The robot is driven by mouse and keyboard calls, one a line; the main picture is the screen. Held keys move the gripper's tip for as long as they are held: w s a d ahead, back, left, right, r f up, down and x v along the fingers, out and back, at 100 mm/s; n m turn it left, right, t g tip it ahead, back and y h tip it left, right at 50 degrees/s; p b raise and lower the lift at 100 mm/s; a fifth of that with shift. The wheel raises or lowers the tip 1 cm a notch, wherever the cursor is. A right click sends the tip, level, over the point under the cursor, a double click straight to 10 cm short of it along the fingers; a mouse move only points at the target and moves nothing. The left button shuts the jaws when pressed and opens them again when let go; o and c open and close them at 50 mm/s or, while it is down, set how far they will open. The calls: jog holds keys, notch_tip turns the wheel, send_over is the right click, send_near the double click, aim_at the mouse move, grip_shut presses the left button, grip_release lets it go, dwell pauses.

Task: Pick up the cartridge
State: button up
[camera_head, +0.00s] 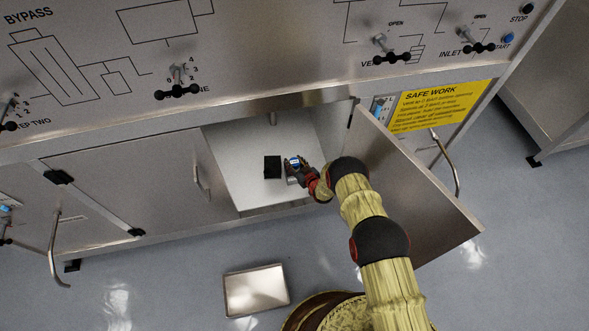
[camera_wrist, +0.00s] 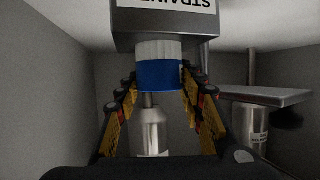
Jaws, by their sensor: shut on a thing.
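The cartridge (camera_wrist: 160,75), a short cylinder with a white ribbed part and a blue band, sits between my fingers in the wrist view. In the head view a small blue and white piece of it (camera_head: 294,162) shows inside the open cabinet. My gripper (camera_wrist: 158,84) is shut on the cartridge, one finger on each side of it. The cartridge's white end meets a grey block labelled STRAINER (camera_wrist: 165,28) in the wrist view; whether it is joined to the block or just against it I cannot tell.
A dark block (camera_head: 272,167) is left of my gripper in the cabinet (camera_head: 230,160). Its open door (camera_head: 415,190) stands close right of my arm. A metal cylinder (camera_wrist: 151,130) and a shelf with a canister (camera_wrist: 250,123) show in the wrist view. A metal tray (camera_head: 256,290) lies on the floor.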

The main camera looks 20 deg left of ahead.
grip_shut()
